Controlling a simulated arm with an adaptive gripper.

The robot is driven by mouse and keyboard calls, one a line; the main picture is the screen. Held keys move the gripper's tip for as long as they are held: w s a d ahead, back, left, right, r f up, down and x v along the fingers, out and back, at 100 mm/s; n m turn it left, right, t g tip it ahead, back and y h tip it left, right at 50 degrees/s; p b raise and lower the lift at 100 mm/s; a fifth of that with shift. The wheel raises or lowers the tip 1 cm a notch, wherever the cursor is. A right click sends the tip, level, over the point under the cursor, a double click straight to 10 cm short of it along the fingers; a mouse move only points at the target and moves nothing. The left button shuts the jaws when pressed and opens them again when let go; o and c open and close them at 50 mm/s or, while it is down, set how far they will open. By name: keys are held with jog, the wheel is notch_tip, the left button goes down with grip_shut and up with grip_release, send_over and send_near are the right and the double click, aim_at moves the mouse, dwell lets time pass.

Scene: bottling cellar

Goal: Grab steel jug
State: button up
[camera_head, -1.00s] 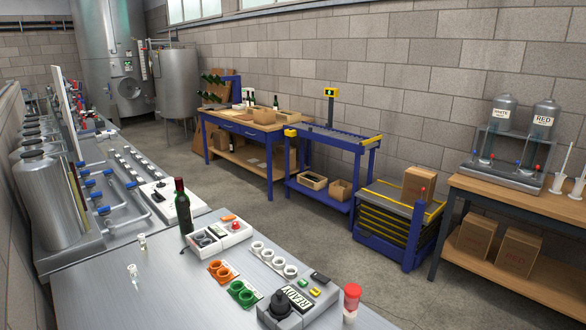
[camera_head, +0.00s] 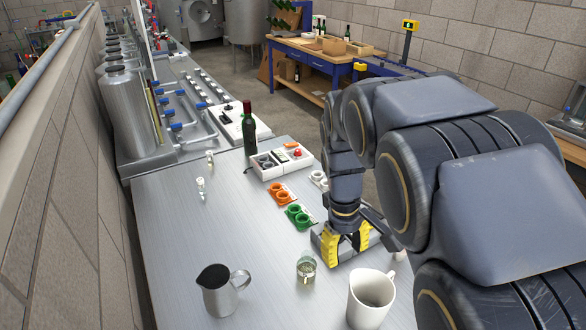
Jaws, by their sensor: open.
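The steel jug (camera_head: 221,291) stands upright near the front left of the metal table. It has a dark inside, a spout at its left and a handle at its right. My gripper (camera_head: 347,249) points down over the right side of the table, beyond the jug and to its right. Its yellow-sided fingers are apart, and it is clear of the jug. My arm hides part of the device beneath it.
A small glass (camera_head: 306,269) and a white pitcher (camera_head: 371,299) stand right of the jug. Behind are green rings (camera_head: 299,216), orange rings (camera_head: 280,194), a white tray (camera_head: 281,163) and a dark bottle (camera_head: 249,131). The table's left middle is mostly clear.

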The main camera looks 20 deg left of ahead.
jog(key=w+a+f+n, duration=0.2)
jog(key=w+a+f, duration=0.15)
jog(key=a, duration=0.25)
jog(key=w+a+f+n, duration=0.2)
jog(key=a+f+n, duration=0.15)
jog(key=a, duration=0.35)
jog(key=n+y, duration=0.1)
jog(key=n, duration=0.3)
send_over(226, 278)
jog(key=shift+t, duration=0.4)
jog(key=f, duration=0.6)
jog(key=d+f, duration=0.1)
jog(key=f, duration=0.2)
jog(key=shift+s, duration=0.2)
jog(key=shift+a+f, duration=0.3)
jog(key=shift+a, duration=0.05)
jog(key=f, duration=0.7)
jog(key=shift+w+a+f, duration=0.15)
jog(key=shift+w+f, duration=0.05)
jog(key=shift+f, duration=0.05)
grip_shut()
